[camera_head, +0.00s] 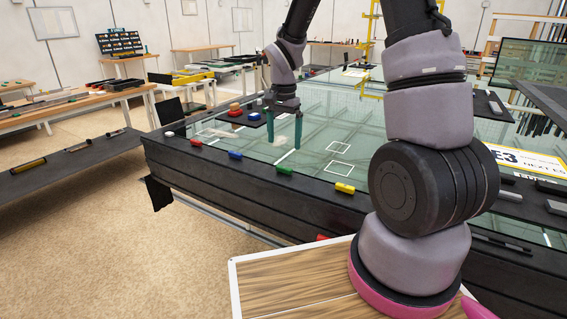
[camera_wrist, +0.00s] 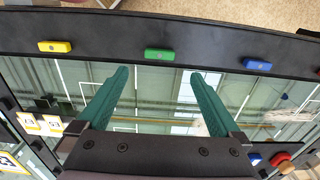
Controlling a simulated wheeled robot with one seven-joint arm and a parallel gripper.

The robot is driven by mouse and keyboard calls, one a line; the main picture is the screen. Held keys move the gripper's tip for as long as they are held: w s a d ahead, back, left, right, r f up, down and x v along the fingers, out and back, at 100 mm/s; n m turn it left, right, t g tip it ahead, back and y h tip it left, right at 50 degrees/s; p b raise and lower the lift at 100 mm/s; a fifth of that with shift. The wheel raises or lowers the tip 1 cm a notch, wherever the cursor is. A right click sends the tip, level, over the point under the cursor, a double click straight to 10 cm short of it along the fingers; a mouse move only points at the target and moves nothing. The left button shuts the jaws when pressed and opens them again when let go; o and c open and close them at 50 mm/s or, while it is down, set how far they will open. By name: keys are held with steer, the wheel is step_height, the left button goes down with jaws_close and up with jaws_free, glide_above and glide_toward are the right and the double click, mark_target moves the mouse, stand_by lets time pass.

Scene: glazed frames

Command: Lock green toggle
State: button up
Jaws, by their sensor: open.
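The green toggle (camera_head: 284,170) is a small bar on the black front rim of the glass-topped table, between the blue toggle (camera_head: 236,154) and the yellow toggle (camera_head: 345,188). In the wrist view the green toggle (camera_wrist: 159,54) lies lengthwise along the rim, a little past the fingertips and about midway between them. My gripper (camera_head: 285,136) has teal fingers, spread open and empty. It hangs over the glass just behind the green toggle and apart from it. The open fingers (camera_wrist: 161,74) also show in the wrist view.
A red toggle (camera_head: 196,143) sits further left on the rim. A small dark plate with red and orange round parts (camera_head: 236,111) and a blue button (camera_head: 254,116) lie beyond on the glass. A yellow frame (camera_head: 371,40) stands at the back. The glass around my gripper is mostly clear.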

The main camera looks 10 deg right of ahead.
mark_target(284, 167)
step_height(284, 167, down, 9)
steer(key=shift+r, duration=0.1)
stand_by(0.3)
steer(key=c, duration=1.4)
